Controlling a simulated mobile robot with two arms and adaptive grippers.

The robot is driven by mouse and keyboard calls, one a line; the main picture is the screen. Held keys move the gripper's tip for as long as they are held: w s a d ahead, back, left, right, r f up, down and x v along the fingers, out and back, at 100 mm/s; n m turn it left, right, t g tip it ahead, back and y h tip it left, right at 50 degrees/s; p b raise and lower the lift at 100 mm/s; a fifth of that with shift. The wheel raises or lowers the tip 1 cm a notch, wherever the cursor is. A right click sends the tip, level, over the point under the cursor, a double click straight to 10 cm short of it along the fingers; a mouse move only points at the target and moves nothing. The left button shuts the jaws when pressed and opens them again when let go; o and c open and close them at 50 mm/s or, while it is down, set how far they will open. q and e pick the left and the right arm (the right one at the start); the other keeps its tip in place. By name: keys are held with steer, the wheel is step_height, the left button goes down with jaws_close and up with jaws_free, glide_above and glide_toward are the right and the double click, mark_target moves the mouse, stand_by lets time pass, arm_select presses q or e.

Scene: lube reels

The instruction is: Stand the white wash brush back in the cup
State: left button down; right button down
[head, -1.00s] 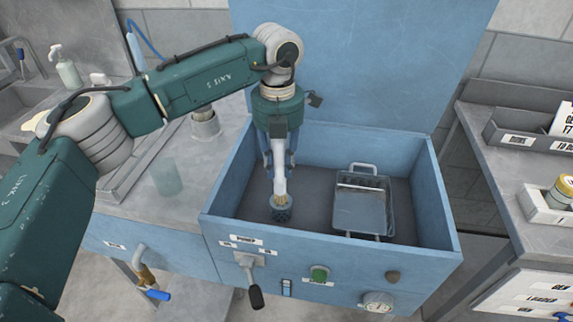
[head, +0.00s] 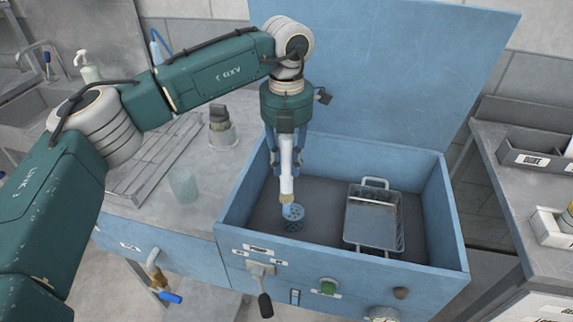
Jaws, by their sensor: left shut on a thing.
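My left gripper (head: 286,163) is shut on the white wash brush (head: 287,178) above the blue basin. The brush hangs upright with its tan bristles pointing down. A small blue cup with holes (head: 293,219) stands on the basin floor below the brush. The bristle tips overlap the back left of the cup's rim in the picture; I cannot tell whether they touch it. My right gripper is not in view.
A wire basket with a grey tray (head: 373,221) sits at the right inside the basin (head: 240,209). On the counter at left stand a container with a dark brush (head: 221,132) and a translucent tumbler (head: 183,184). The raised blue lid (head: 390,70) stands behind.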

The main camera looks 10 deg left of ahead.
arm_select(q)
steer(key=shift+r, duration=0.3)
